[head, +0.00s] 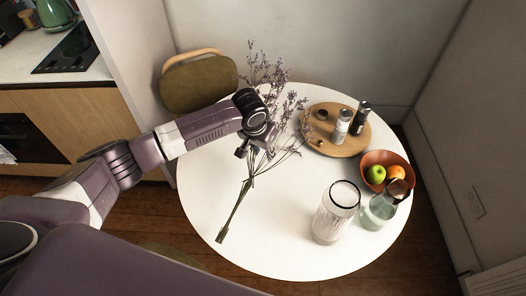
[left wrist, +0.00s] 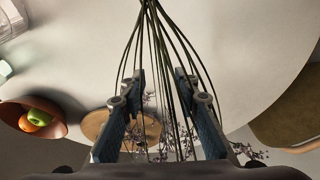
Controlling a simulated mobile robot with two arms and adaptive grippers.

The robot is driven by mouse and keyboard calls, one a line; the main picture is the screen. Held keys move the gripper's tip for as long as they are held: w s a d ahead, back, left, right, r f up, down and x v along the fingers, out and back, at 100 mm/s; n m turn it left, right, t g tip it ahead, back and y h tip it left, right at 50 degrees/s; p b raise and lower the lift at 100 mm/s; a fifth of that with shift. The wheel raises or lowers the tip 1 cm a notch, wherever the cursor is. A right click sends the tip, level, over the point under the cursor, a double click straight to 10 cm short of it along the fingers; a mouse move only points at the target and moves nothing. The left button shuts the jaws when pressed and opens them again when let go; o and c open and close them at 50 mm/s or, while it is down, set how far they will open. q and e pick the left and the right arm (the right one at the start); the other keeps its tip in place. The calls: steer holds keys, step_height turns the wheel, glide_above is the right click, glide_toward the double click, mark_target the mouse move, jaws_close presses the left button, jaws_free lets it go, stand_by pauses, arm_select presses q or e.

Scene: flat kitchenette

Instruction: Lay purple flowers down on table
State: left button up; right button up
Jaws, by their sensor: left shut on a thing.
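The purple flowers (head: 286,110) are a bunch of long green stems with small purple blossoms. They show over the round white table (head: 215,190) in the head view, blossoms toward the back and stem ends toward the front left. My left gripper (head: 256,148) is shut on the stems around their middle. In the left wrist view the stems (left wrist: 160,45) run between the two fingers of the gripper (left wrist: 158,88). I cannot tell whether the stem ends touch the table. My right gripper is not in view.
A wooden tray (head: 350,142) with shakers stands at the back right. An orange fruit bowl (head: 377,158), a green glass pitcher (head: 377,212) and a ribbed glass jar (head: 333,215) stand at the right. A chair (head: 198,85) is behind the table. The front left tabletop is clear.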

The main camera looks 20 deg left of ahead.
arm_select(q)
step_height(320, 180, down, 2)
steer(key=shift+b, duration=0.65)
steer(key=shift+f+g, duration=0.3)
steer(key=shift+s+x, duration=0.2)
steer(key=shift+x, duration=0.75)
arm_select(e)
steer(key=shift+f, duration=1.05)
arm_select(q)
steer(key=shift+f, duration=0.1)
steer(key=o, duration=1.2)
steer(key=shift+o, duration=0.2)
steer(key=v, duration=1.2)
steer(key=shift+w, duration=0.15)
